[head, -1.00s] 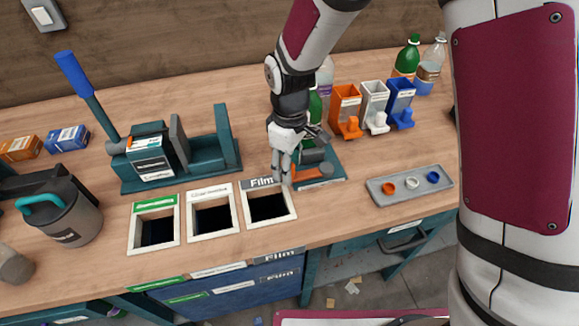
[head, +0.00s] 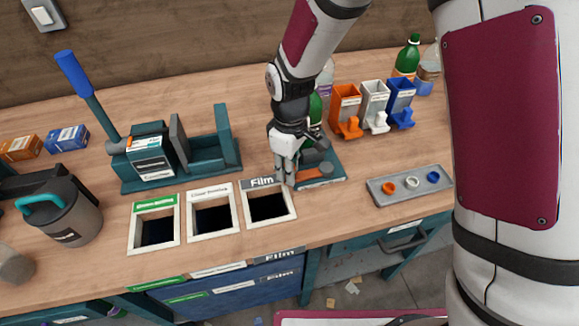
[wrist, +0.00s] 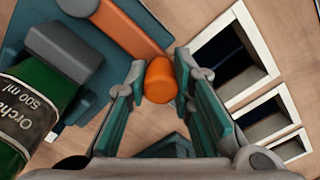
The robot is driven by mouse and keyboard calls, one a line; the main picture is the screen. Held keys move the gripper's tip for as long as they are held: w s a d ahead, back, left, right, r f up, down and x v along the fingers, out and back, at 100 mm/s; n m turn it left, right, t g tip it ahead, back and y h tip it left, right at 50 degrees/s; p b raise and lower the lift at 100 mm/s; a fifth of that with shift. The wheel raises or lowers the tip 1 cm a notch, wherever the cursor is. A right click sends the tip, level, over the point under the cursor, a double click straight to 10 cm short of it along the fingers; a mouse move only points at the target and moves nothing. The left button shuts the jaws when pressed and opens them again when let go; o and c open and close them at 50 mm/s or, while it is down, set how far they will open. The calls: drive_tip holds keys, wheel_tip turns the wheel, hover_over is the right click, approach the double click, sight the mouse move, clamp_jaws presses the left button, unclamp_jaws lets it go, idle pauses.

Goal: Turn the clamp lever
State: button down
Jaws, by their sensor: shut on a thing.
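The orange clamp lever (head: 309,174) lies low along the front of a small teal clamp fixture (head: 335,172). In the wrist view, the lever (wrist: 132,27) runs down from the top to an upright rounded orange knob (wrist: 158,82). My gripper (head: 287,180) is at the lever's left end, and its pads stand on both sides of the knob in the wrist view (wrist: 160,95). It is shut on the knob. A green bottle (wrist: 30,110) labelled Orchard stands in the fixture beside grey clamp blocks (wrist: 66,52). In the head view my arm partly hides the bottle.
The framed Film opening (head: 268,208) is just left of and in front of my gripper, with two more openings beside it. A teal press with a blue handle (head: 74,72) stands further left. A grey tray (head: 410,187) and coloured dispensers (head: 346,105) are to the right.

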drive_tip(key=s+n, duration=0.1)
drive_tip(key=s+d+n, duration=0.1)
drive_tip(key=n, duration=0.1)
drive_tip(key=s+d+n+p, duration=0.1)
drive_tip(key=shift+s+n, duration=0.2)
drive_tip(key=shift+n, duration=0.1)
drive_tip(key=s+n, duration=0.1)
drive_tip(key=d+n+p, duration=0.1)
drive_tip(key=shift+s+d+r+n, duration=0.1)
drive_tip(key=shift+s+d+n, duration=0.15)
drive_tip(key=shift+s+n, duration=0.1)
drive_tip(key=shift+s+d+n+p, duration=0.4)
drive_tip(key=shift+d+n+p, duration=0.25)
drive_tip(key=shift+n, duration=0.2)
drive_tip(key=d+n, duration=0.1)
drive_tip(key=d+n+p, duration=0.1)
drive_tip(key=n, duration=0.1)
drive_tip(key=shift+s+d, duration=0.15)
drive_tip(key=shift+s, duration=0.2)
drive_tip(key=shift+d+n+p, duration=0.6)
drive_tip(key=shift+d+n, duration=0.1)
drive_tip(key=shift+n, duration=0.2)
drive_tip(key=shift+d, duration=0.1)
drive_tip(key=c, duration=1.4)
unclamp_jaws()
drive_tip(key=shift+o, duration=0.2)
